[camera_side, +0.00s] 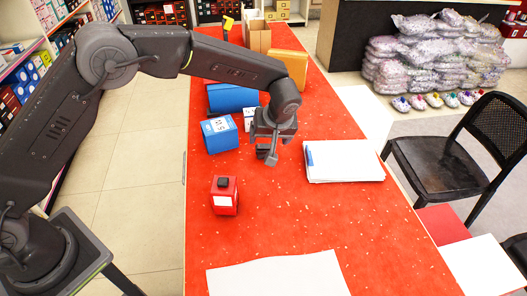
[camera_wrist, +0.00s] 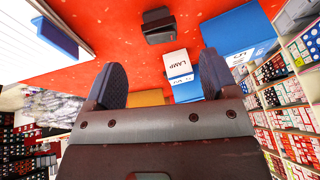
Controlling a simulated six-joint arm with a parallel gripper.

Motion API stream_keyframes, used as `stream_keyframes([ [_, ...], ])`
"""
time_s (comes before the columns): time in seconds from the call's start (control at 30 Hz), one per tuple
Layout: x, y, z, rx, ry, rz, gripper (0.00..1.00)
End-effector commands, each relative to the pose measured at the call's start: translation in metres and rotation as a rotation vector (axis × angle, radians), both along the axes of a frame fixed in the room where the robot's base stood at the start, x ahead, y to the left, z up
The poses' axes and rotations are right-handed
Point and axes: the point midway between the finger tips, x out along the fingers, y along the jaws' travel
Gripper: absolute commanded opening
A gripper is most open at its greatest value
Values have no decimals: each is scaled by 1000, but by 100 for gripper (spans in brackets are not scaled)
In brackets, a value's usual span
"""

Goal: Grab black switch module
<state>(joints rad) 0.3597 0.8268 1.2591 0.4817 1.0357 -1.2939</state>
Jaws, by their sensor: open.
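The black switch module (camera_wrist: 158,25) shows in the wrist view as a small dark block with a greyish front face. It lies on the red table top, beyond my fingertips and roughly in line with the gap between them. My gripper (camera_wrist: 162,75) is open and empty, with its two dark fingers wide apart. In the side view my gripper (camera_side: 267,152) hangs over the middle of the table, between a blue box and a stack of white paper. The module cannot be told apart from the dark fingers there.
The red table (camera_side: 290,230) has clear room in front. A blue box (camera_side: 220,134) and white lamp box (camera_side: 250,118) stand left of my gripper; the paper stack (camera_side: 343,161) lies right. A red box (camera_side: 224,200) with a black top stands nearer the camera. A yellow box (camera_side: 291,66) stands behind.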

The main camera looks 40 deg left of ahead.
Motion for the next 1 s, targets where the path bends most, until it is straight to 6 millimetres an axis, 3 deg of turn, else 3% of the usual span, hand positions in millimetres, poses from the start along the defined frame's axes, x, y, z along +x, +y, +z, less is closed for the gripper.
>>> stream_keyframes([
  [0.1, 4, 6, -17, 0, 2, 0, 80],
  [0.43, 8, 14, -37, 0, 1, -1, 80],
  [0.7, 15, 26, -71, 0, 1, -1, 80],
  [0.93, 16, 27, -74, -1, -1, -2, 80],
  [1.0, 16, 27, -74, -1, -1, -2, 75],
])
